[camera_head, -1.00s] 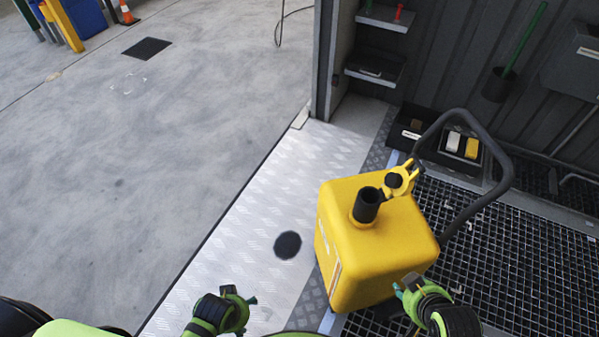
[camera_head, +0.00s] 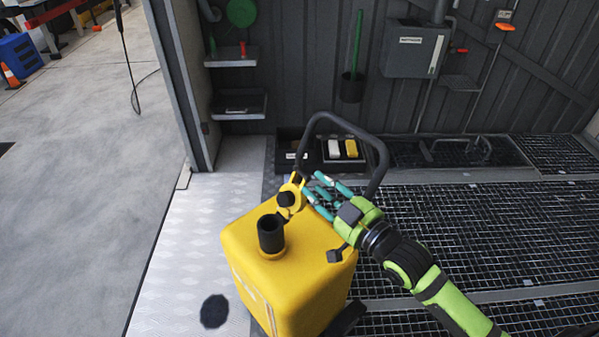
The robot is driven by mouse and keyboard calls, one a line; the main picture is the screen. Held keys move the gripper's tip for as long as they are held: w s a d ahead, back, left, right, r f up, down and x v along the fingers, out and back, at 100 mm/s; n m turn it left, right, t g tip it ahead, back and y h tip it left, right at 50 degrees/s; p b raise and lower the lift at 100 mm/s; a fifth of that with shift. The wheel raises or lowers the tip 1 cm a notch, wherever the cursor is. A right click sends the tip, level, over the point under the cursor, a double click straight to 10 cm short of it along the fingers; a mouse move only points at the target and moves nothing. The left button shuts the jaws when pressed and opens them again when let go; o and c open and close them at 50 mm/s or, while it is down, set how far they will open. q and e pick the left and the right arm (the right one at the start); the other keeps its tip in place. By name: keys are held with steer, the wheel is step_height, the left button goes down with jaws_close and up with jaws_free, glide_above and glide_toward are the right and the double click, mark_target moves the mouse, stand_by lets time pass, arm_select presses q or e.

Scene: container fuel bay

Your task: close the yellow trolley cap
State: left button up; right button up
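The yellow trolley (camera_head: 305,275) stands at the lower middle with a black filler neck (camera_head: 271,238) rising from its top. The neck's mouth is uncovered. The yellow trolley cap (camera_head: 288,197), with a black centre, is swung open behind and right of the neck. My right gripper (camera_head: 313,187) is just right of the cap, its teal fingers spread and pointing left toward it. Nothing shows between the fingers; I cannot tell whether a fingertip touches the cap. My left gripper is out of view.
The trolley's dark handle (camera_head: 375,150) arches behind my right gripper. A black tray (camera_head: 325,163) with a white and a yellow item is on the floor by the wall. Black floor grating (camera_head: 470,230) lies to the right. A dark round spot (camera_head: 214,311) marks the metal floor left of the trolley.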

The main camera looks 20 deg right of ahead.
mark_target(300, 171)
steer(key=b+x, duration=0.1)
steer(key=x, duration=0.5)
steer(key=shift+w+a, duration=0.15)
steer(key=shift+w, duration=0.15)
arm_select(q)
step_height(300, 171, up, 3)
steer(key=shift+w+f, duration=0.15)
arm_select(e)
jaws_close()
